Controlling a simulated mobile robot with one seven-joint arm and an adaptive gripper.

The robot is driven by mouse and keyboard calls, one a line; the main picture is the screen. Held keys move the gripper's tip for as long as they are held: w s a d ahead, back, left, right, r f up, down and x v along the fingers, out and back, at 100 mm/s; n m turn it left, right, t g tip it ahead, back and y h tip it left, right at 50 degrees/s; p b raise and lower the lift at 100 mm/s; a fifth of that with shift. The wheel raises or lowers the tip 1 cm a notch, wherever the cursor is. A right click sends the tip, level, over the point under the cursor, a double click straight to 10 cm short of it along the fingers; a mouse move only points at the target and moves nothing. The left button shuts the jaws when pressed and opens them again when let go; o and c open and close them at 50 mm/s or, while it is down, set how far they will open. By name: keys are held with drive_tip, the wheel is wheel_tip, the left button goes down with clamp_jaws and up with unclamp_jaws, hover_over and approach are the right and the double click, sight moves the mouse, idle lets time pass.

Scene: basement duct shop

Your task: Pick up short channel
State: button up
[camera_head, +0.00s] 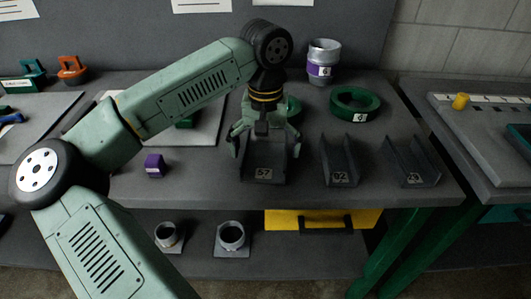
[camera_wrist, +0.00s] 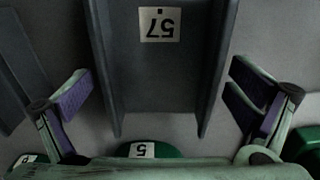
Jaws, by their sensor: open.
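Three dark grey U-shaped channels lie on the bench. The widest, tagged 57 (camera_head: 264,174), is at the left of the row; a narrower channel (camera_head: 340,165) is in the middle and another (camera_head: 412,165) at the right. I cannot tell for sure which is the short one. My gripper (camera_head: 266,148) is open and empty, pointing down over channel 57, with a finger on each side. In the wrist view, channel 57 (camera_wrist: 160,70) lies between the spread purple-padded fingers (camera_wrist: 160,92), apart from both. My gripper hides its far end in the head view.
A green ring (camera_head: 355,103) and a metal collar with a purple band (camera_head: 322,62) stand behind the channels. Another green ring (camera_head: 294,108) is partly hidden behind my gripper. A purple block (camera_head: 154,165) lies left. Bench front edge is close to the channels.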

drive_tip(key=shift+f, duration=0.25)
drive_tip(key=shift+c, duration=0.6)
drive_tip(key=c, duration=1.1)
drive_tip(key=shift+r, duration=0.15)
